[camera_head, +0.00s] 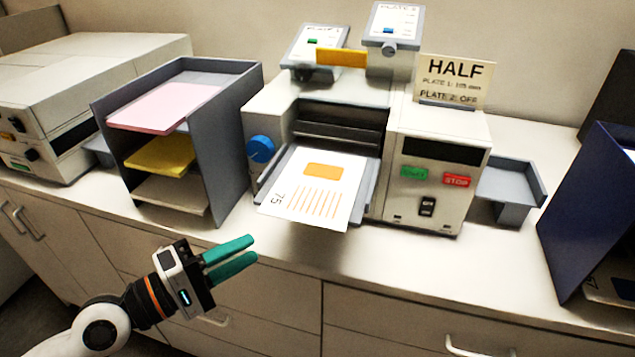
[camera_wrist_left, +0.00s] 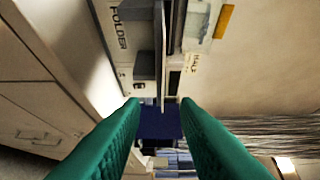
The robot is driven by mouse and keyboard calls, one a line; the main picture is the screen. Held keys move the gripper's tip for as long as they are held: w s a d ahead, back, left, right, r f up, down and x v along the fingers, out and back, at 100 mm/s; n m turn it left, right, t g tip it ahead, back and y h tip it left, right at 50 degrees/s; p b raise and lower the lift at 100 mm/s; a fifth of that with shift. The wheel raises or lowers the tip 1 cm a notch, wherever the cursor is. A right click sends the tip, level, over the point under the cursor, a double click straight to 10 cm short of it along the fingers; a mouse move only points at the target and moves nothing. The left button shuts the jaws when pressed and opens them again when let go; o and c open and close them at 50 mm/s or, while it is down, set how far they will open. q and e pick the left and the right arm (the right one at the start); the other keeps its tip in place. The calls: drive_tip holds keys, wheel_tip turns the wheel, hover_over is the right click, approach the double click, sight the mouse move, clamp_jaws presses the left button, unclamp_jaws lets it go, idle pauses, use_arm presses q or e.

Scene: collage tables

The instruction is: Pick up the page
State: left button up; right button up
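The page (camera_head: 335,195) is a white sheet with an orange block, orange lines and the number 75. It lies on the sloping front tray of the folding machine (camera_head: 445,155), and its near edge sticks out past the tray. My left gripper (camera_head: 254,249) has two green fingers and is in front of the counter, lower and to the left of the page, not touching it. In the left wrist view the fingers of the left gripper (camera_wrist_left: 160,104) stand apart with nothing held between them. My right gripper is not in view.
A grey shelf rack (camera_head: 225,145) with pink, yellow and pale paper stands left of the machine. A small grey tray (camera_head: 508,190) and a dark blue bin (camera_head: 590,210) are to the right. The counter front is clear.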

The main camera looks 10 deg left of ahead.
use_arm(q)
drive_tip(key=p+x, duration=0.7)
drive_tip(key=x, duration=0.3)
drive_tip(key=shift+r, duration=0.2)
clamp_jaws()
